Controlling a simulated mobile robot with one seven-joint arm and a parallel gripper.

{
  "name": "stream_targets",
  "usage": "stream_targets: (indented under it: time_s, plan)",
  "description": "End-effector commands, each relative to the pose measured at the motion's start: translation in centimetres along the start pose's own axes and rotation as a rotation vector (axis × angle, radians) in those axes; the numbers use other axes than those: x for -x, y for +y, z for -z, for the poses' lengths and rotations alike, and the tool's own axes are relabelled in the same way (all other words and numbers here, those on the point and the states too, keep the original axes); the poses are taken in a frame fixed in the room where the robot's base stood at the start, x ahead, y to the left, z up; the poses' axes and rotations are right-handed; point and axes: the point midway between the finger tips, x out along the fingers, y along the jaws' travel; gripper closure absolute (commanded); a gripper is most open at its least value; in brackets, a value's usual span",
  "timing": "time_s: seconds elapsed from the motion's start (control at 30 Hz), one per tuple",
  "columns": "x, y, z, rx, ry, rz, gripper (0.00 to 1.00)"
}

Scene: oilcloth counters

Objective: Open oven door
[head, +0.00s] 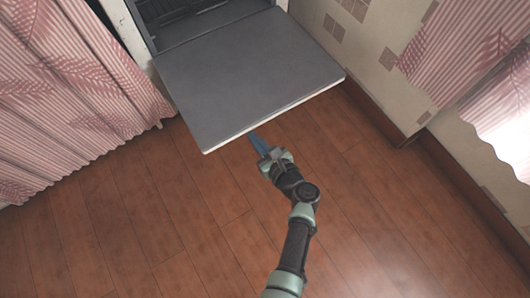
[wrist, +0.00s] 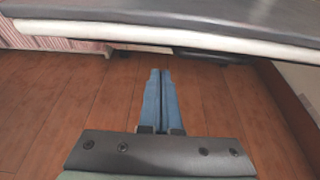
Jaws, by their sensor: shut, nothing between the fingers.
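The oven door (head: 246,75) is a grey panel hinged at its back edge. It is swung down and lies about level, out from the oven (head: 190,14), whose dark opening shows at the top of the head view. In the wrist view the door (wrist: 200,12) spans the top, with a pale front edge and a dark bar, likely the handle, partly seen beneath it. My gripper (head: 256,139) is at the door's front edge in the head view. In the wrist view its blue fingers (wrist: 161,72) are together and empty, below the edge with floor behind them.
Pink patterned curtains (head: 70,90) hang to the left, and another (head: 470,50) hangs at the right. A tiled wall (head: 385,75) with a dark baseboard stands right of the door. The wooden floor (head: 150,220) in front is clear.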

Motion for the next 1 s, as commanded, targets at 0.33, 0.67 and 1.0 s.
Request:
stream_targets:
  time_s: [0.33, 0.67, 1.0]
  plan:
    - [1.3, -0.1, -3.0, 0.000, 0.001, 0.003, 1.00]
    - [1.4, -0.1, -3.2, -0.001, 0.001, 0.004, 1.00]
    - [1.8, -0.1, -4.3, -0.001, 0.019, 0.003, 1.00]
